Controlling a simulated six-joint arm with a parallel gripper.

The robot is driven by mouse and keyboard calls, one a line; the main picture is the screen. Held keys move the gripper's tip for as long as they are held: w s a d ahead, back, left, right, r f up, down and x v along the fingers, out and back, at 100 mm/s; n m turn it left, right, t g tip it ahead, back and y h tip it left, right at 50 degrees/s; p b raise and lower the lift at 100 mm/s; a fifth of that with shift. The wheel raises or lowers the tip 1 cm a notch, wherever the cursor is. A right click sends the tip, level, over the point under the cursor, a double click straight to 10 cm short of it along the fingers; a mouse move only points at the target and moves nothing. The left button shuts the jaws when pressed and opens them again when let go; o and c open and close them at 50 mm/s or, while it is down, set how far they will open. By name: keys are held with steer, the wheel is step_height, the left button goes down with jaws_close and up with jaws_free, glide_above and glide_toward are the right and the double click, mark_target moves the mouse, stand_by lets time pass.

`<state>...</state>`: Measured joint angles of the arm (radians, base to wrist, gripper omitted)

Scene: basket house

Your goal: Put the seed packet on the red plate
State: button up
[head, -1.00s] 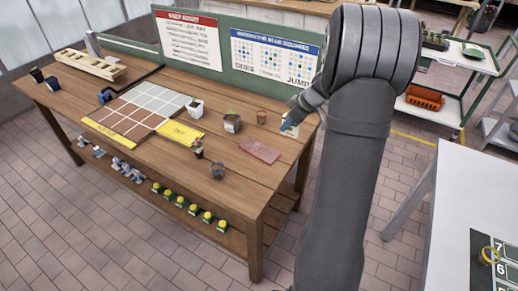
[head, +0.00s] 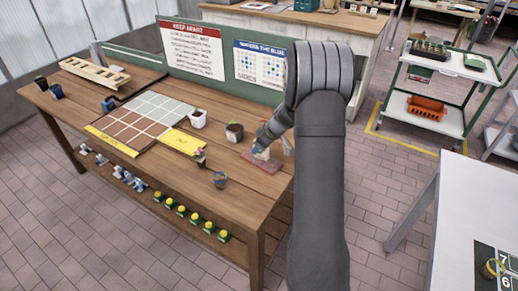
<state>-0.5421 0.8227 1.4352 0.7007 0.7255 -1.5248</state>
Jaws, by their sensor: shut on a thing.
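The seed packet (head: 262,154) is a small pale shape at the tip of my gripper (head: 261,148). My gripper is shut on it, though its fingers are small and hard to make out. The red plate (head: 257,165) is a flat red rectangle near the right end of the wooden table. The packet is over the plate in the head view. I cannot tell whether it touches the plate. My arm hides the table's right end.
On the wooden table (head: 232,188), a dark pot (head: 234,132) and a white pot (head: 197,118) stand left of the plate. A small pale item (head: 288,146) shows beside my arm.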

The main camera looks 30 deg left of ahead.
steer(key=shift+f, duration=0.5)
steer(key=shift+f, duration=0.15)
steer(key=o, duration=1)
steer(key=shift+c, duration=0.2)
steer(key=shift+r, duration=0.25)
steer(key=v, duration=1.2)
steer(key=shift+f, duration=0.15)
